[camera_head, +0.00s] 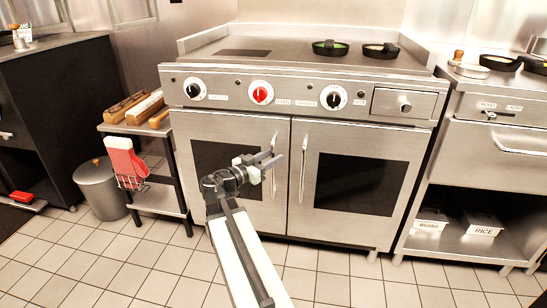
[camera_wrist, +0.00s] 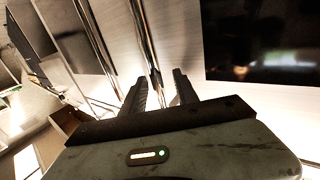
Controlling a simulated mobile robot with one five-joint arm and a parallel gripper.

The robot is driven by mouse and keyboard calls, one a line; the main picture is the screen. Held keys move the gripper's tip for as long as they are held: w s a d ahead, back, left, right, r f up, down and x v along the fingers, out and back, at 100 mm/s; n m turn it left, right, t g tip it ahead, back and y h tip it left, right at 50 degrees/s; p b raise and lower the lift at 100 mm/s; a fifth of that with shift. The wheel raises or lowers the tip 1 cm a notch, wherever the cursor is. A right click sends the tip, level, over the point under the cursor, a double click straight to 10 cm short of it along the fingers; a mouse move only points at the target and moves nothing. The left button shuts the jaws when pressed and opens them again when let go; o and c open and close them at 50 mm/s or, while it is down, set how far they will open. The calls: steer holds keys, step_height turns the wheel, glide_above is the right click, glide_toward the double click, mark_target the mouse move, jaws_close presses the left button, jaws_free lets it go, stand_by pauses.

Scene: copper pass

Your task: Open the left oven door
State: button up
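The left oven door (camera_head: 225,127) is a steel panel with a dark window, and it is shut. Its upright bar handle (camera_head: 275,142) is near the door's right edge. My gripper (camera_head: 272,162) is in front of the door at the height of this handle, and partly covers it. In the wrist view my gripper (camera_wrist: 160,88) shows two dark fingers spread apart. A bright upright bar runs in the gap beyond them. I cannot tell whether the handle lies between the fingers or is touched.
The right oven door (camera_head: 405,150) is shut, with its own upright handle (camera_head: 303,168) close by. Knobs, including a red one (camera_head: 261,92), line the panel above. A side cart (camera_head: 150,195) and a grey bin (camera_head: 101,188) stand left. The tiled floor in front is clear.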

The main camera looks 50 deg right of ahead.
steer(key=shift+d, duration=0.1)
jaws_close()
steer(key=shift+w, duration=0.15)
stand_by(1.2)
